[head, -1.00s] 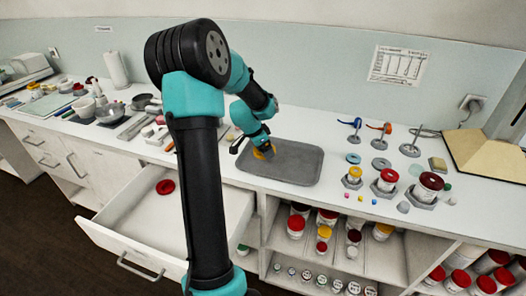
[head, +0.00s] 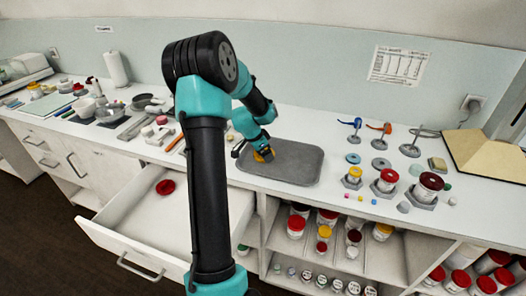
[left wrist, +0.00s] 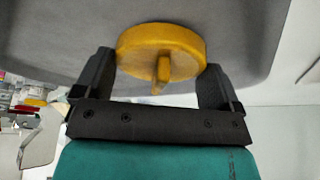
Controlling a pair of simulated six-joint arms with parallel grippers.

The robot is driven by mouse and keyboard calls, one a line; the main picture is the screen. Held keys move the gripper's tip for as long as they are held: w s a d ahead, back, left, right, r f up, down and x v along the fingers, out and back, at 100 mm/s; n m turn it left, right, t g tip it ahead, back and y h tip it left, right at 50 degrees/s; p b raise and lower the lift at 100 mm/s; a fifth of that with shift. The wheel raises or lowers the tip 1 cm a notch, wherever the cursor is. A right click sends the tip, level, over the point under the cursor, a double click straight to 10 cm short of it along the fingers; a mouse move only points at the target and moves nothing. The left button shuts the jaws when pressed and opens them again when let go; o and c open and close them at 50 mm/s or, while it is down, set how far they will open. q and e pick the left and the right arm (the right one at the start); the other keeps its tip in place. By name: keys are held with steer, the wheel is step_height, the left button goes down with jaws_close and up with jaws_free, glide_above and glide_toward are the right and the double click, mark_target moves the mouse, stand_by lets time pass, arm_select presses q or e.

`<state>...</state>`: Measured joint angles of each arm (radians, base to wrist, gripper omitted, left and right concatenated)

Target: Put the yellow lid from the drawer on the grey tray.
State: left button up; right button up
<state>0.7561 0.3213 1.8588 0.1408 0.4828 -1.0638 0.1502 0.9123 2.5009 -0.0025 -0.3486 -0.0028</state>
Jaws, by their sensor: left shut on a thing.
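The yellow lid (head: 266,155) is between the fingers of my left gripper (head: 261,152), over the left part of the grey tray (head: 300,162) on the counter. In the left wrist view the lid (left wrist: 160,48) fills the gap between the two fingers, its small knob facing the camera, with the tray's grey surface (left wrist: 255,30) behind it. I cannot tell whether the lid touches the tray. The drawer (head: 130,222) is pulled open below the counter to the left. My right gripper is not in view.
A red lid (head: 165,187) lies in the open drawer. Several jars and stands are on the counter right of the tray, including a red-topped jar (head: 388,178). Bowls (head: 110,112) and tools crowd the left side. The rest of the tray is bare.

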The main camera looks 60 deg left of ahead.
arm_select(q)
steer(key=shift+f, duration=0.1)
steer(key=o, duration=0.6)
steer(key=v, duration=1.2)
